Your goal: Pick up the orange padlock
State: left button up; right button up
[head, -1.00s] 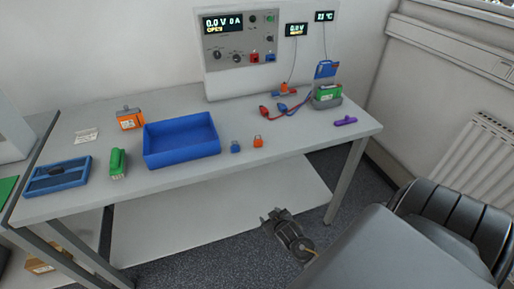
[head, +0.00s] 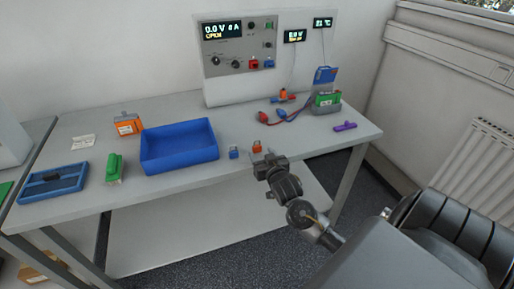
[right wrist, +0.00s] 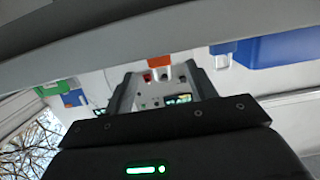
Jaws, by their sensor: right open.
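The orange padlock (head: 257,147) stands near the front edge of the table, to the right of a small blue padlock (head: 234,152). My right gripper (head: 262,158) is just in front of the table edge, close to the orange padlock and apart from it as far as I can tell. In the right wrist view the orange padlock (right wrist: 159,61) shows beyond the open, empty fingers (right wrist: 165,82), near the middle between them. The table edge crosses that view above the gripper. My left gripper is not in view.
A blue tray (head: 180,163) stands left of the padlocks on the table (head: 300,150). Red and blue leads (head: 283,116) and a purple object (head: 345,127) lie to the right. A green battery (head: 114,168) stands at left.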

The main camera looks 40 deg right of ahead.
aim_at(258, 148)
jog(key=shift+p+x, duration=0.7)
jog(key=shift+x, duration=2.25)
jog(key=shift+s, duration=0.1)
jog(key=shift+c, duration=0.2)
jog(key=c, duration=1.1)
jog(key=shift+o, duration=0.2)
jog(key=shift+r, duration=0.15)
